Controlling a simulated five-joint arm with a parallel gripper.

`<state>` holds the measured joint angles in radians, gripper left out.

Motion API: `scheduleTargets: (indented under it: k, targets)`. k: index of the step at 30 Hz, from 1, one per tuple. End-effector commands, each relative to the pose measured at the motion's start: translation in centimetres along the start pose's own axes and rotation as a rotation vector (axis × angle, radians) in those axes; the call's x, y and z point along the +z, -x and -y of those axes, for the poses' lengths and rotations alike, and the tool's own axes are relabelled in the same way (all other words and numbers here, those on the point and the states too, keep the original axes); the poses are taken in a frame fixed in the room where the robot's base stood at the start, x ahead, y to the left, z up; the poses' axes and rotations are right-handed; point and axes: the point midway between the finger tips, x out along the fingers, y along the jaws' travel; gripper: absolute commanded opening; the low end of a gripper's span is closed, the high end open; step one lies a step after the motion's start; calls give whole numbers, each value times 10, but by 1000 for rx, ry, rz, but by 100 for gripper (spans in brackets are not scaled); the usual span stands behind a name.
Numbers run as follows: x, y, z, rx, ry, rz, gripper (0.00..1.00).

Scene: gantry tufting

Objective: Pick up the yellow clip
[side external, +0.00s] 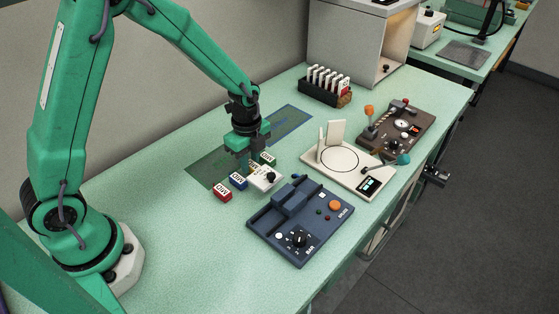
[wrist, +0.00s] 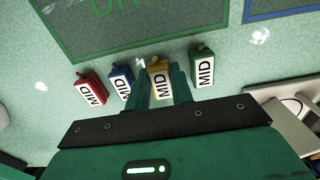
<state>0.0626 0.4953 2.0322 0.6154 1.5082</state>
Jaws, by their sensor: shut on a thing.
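The yellow clip (wrist: 159,80) with a white "MID" label is between the two fingers of my gripper (wrist: 161,74) in the wrist view. The fingers are shut on it, one on each side. In the side external view my gripper (side external: 250,164) is low over the row of clips, and I cannot make out the yellow clip there. The clip appears at about the same level as its neighbours; I cannot tell whether it touches the table.
A red clip (wrist: 90,87) and a blue clip (wrist: 121,82) lie left of the yellow one, and a green clip (wrist: 204,69) lies close on its right. A white box with a black knob (side external: 265,177) and a blue device (side external: 300,220) stand nearby. The table's left front is clear.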

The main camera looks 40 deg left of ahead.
Motion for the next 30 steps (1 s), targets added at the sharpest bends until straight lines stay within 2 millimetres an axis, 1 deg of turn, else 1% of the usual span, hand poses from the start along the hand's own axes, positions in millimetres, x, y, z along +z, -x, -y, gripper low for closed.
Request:
scheduleTargets:
  k: [5, 15, 18, 24, 30]
  targets:
    - [0, 20, 1, -6, 0, 0, 1]
    - [0, 70, 1, -5, 0, 0, 1]
    - [0, 81, 1, -5, 0, 0, 1]
    - [0, 91, 0, -1, 0, 0, 1]
    - [0, 92, 0, -1, 0, 0, 1]
